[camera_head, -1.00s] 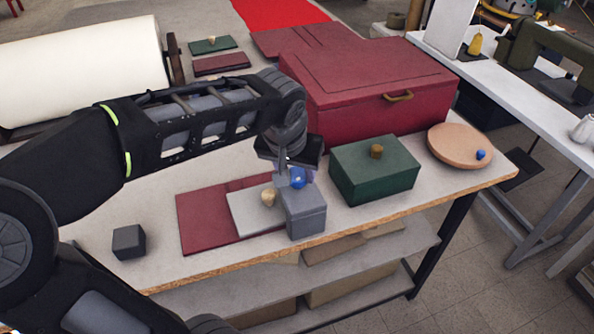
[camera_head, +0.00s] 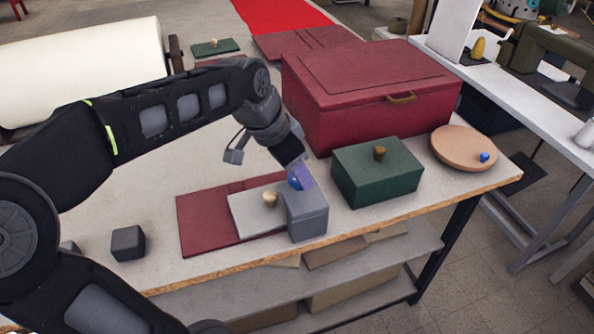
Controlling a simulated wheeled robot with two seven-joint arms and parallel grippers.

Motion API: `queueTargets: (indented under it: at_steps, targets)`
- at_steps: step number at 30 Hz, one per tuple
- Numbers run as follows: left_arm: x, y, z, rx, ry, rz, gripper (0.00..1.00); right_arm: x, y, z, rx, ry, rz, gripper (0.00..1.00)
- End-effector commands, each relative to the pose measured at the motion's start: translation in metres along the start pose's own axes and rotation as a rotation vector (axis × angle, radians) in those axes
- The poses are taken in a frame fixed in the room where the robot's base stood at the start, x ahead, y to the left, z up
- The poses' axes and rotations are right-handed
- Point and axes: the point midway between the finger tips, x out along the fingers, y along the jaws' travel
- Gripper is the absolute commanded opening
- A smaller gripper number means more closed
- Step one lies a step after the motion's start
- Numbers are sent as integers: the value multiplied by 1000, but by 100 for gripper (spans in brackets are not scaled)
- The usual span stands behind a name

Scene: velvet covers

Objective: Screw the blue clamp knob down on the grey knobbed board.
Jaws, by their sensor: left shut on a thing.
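The light grey board (camera_head: 243,218) with a cream knob (camera_head: 270,199) lies on a dark red sheet on the table. A grey block (camera_head: 307,219) stands at the board's right end. The blue clamp knob (camera_head: 293,181) is at the top of this block, partly covered by my left gripper (camera_head: 299,177). My left gripper comes down tilted from the upper left and is shut on the blue knob. Whether the knob touches the block's top is hard to tell. My right gripper is not in view.
A green box (camera_head: 377,176) stands close right of the grey block, with a large red chest (camera_head: 370,100) behind. A dark cube (camera_head: 128,243) sits front left. The table's front edge is near.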

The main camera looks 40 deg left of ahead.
Motion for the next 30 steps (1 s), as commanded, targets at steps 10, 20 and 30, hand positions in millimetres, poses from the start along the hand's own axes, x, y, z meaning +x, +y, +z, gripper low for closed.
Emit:
queueTargets:
  at_steps: [10,20,30]
  targets:
    - [-1,-1,0,12,1,2,3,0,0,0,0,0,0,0]
    - [0,0,0,10,0,3,63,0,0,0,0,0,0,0]
    - [-3,0,0,10,0,3,64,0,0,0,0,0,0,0]
